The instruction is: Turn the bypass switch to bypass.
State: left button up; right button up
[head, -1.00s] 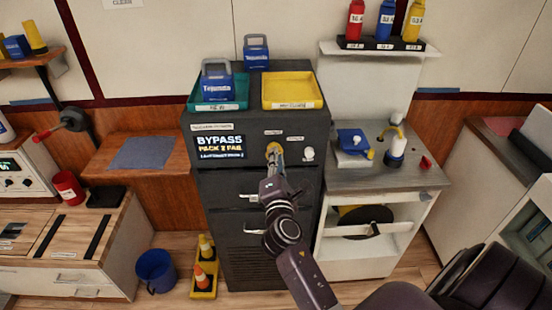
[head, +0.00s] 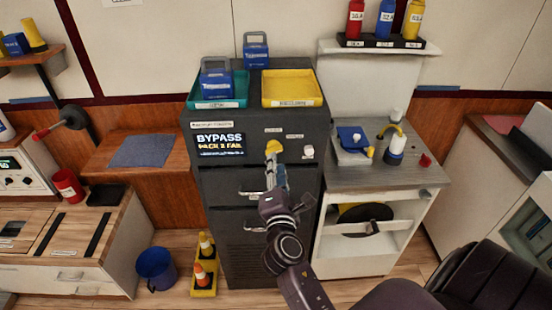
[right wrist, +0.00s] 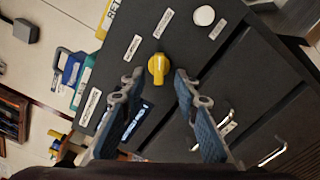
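The bypass switch is a yellow knob (head: 273,147) on the upper front of the dark grey cabinet (head: 230,185). It also shows in the right wrist view (right wrist: 158,66). Small white labels sit above it, too blurred to read, so I cannot tell which position it points to. The display (head: 220,145) left of it reads "BYPASS" and "PACK 2 FAIL". My right gripper (right wrist: 157,78) is open and empty, its fingertips apart on either side and short of the knob. In the head view the right gripper (head: 275,174) is just below the knob. My left gripper is not in view.
A white round knob (head: 308,152) sits right of the yellow one. Drawer handles (head: 262,192) stick out below. Teal (head: 217,104) and yellow trays (head: 292,88) stand on the cabinet. A grey-topped counter (head: 400,178) adjoins it at the right.

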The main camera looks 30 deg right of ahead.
jog(key=v, duration=0.2)
jog(key=shift+s+a, duration=0.2)
jog(key=shift+s, duration=0.1)
jog(key=a+f+m+g+y, duration=0.1)
jog(key=a+f+g+y, duration=0.2)
jog(key=f, duration=0.8)
jog(key=a+f+m+y, duration=0.15)
jog(key=a+f, duration=0.25)
jog(key=f, duration=0.8)
jog(key=s+a+f+m+g+y, duration=0.1)
jog(key=s+a+f+g+y, duration=0.1)
jog(key=s+f, duration=0.45)
jog(key=s+a+f+m+g+y, duration=0.1)
jog(key=s+a+f, duration=0.2)
jog(key=f, duration=0.7)
jog(key=s+a+f+m+g+y+b, duration=0.15)
jog(key=s+f+m+g, duration=0.25)
jog(key=s+f, duration=0.95)
jog(key=s+d+f+m+g, duration=0.1)
jog(key=s+f+m+g, duration=0.1)
jog(key=s, duration=0.8)
jog(key=s+d+f+m+g, duration=0.2)
jog(key=s+f+m, duration=0.2)
jog(key=s, duration=0.7)
notch_tip(320, 180, down, 2)
jog(key=shift+s+d+f+y, duration=0.2)
jog(key=shift+s+d+y, duration=0.1)
jog(key=shift+d, duration=0.05)
